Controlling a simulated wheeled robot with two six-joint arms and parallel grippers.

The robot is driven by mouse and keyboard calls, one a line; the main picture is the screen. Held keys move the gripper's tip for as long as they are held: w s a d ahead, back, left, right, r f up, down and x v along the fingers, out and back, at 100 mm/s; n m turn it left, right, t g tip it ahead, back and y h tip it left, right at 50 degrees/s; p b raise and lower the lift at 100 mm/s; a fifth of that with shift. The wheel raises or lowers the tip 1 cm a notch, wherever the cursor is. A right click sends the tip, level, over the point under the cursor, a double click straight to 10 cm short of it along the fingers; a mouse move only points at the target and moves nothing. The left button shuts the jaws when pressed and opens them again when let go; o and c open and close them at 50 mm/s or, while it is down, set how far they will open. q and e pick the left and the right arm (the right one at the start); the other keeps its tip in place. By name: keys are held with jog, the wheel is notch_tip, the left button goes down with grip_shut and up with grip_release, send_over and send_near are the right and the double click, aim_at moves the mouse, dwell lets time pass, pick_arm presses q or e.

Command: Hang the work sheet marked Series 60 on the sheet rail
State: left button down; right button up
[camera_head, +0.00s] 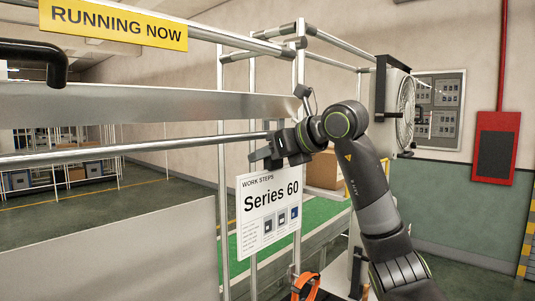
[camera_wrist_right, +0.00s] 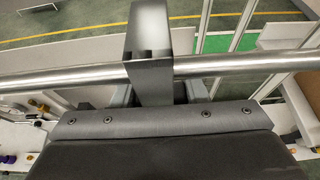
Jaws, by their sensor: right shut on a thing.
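The white Series 60 work sheet (camera_head: 269,212) hangs below my right gripper (camera_head: 264,155) in the head view, facing the camera and nearly upright. My right gripper is shut on the sheet's dark top holder. In the right wrist view a grey upright piece (camera_wrist_right: 148,50), apparently the sheet's hanger, sits between the fingers and crosses in front of the metal rail (camera_wrist_right: 225,64). The rail also runs in from the left in the head view (camera_head: 130,147) and ends at the gripper. Whether the hanger rests on the rail is hidden. My left gripper is not in view.
A yellow RUNNING NOW sign (camera_head: 115,22) hangs at the upper left. Upright metal posts (camera_head: 222,120) stand behind the sheet. A green conveyor belt (camera_head: 320,213) with a cardboard box (camera_head: 322,172) lies behind. A fan (camera_head: 398,105) stands to the right of my arm.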

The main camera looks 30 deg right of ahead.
jog(key=shift+f+b, duration=0.65)
jog(key=shift+f, duration=0.3)
jog(key=o, duration=1.2)
jog(key=shift+s+d, duration=0.1)
jog(key=shift+s, duration=0.1)
jog(key=b+v, duration=0.6)
jog(key=v, duration=1.1)
jog(key=shift+d+b, duration=0.1)
jog(key=shift+b, duration=0.2)
